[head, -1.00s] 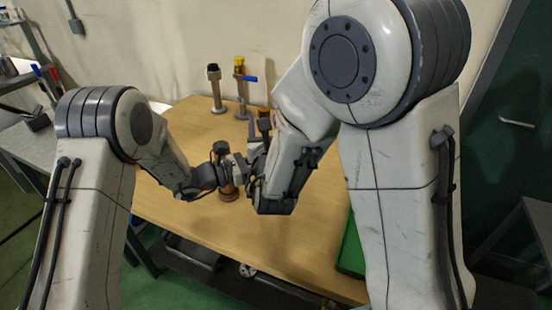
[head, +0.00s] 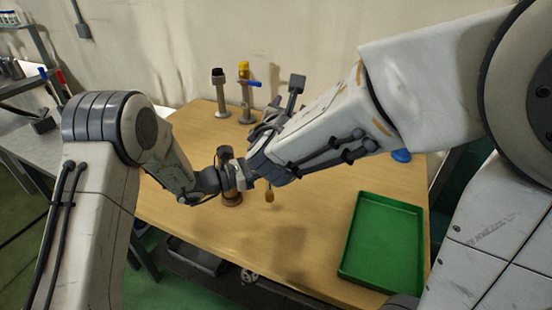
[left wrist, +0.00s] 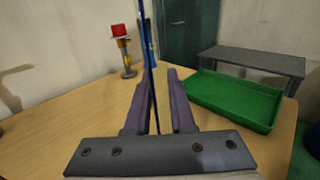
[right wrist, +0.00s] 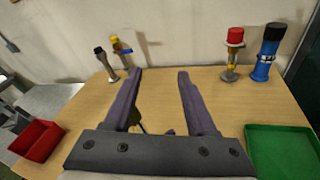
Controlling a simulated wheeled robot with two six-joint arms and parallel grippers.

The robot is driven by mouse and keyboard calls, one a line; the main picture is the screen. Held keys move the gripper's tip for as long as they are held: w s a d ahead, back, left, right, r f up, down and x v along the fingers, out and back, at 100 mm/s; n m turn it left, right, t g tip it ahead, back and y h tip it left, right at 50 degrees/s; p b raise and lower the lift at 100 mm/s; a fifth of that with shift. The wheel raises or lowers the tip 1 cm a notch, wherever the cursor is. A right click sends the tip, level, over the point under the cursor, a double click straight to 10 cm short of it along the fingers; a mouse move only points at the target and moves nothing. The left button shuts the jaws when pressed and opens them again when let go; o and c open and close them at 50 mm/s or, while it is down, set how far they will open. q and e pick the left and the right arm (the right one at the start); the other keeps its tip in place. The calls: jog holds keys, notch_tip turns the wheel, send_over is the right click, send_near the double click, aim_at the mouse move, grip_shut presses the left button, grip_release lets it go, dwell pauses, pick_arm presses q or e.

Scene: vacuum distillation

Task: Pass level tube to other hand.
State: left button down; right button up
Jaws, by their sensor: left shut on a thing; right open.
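The level tube (left wrist: 148,45) shows in the left wrist view as a thin, upright blue line between the fingers. My left gripper (left wrist: 156,80) is shut on it. In the head view my left gripper (head: 238,174) is low over the middle of the table, and the tube is too thin to make out there. My right gripper (right wrist: 159,75) is open, with nothing visible between its fingertips. In the head view it is close to the left gripper, pointing toward the back, its fingers partly hidden by its own wrist.
A black-topped stand (head: 218,88) and a yellow-topped stand (head: 244,90) stand at the back. A green tray (head: 384,240) is at right. A red-topped stand (right wrist: 233,50), blue bottle (right wrist: 267,55) and red tray (right wrist: 38,141) also show.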

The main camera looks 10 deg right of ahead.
jog(key=s+d+f+m+g+h, duration=0.1)
jog(key=s+d+f+m+g, duration=0.2)
jog(key=s+f+m+g, duration=0.4)
jog(key=s+a+f+m+g+y, duration=0.3)
jog(key=s+a+m, duration=0.3)
jog(key=s, duration=0.5)
jog(key=s+a+f+m+g+y, duration=0.4)
jog(key=s+a+f+m+g, duration=0.1)
jog(key=s, duration=0.6)
jog(key=a+f+m, duration=0.1)
jog(key=a+m, duration=0.1)
jog(key=m, duration=0.1)
jog(key=shift+s+a, duration=0.15)
jog(key=shift+f, duration=0.1)
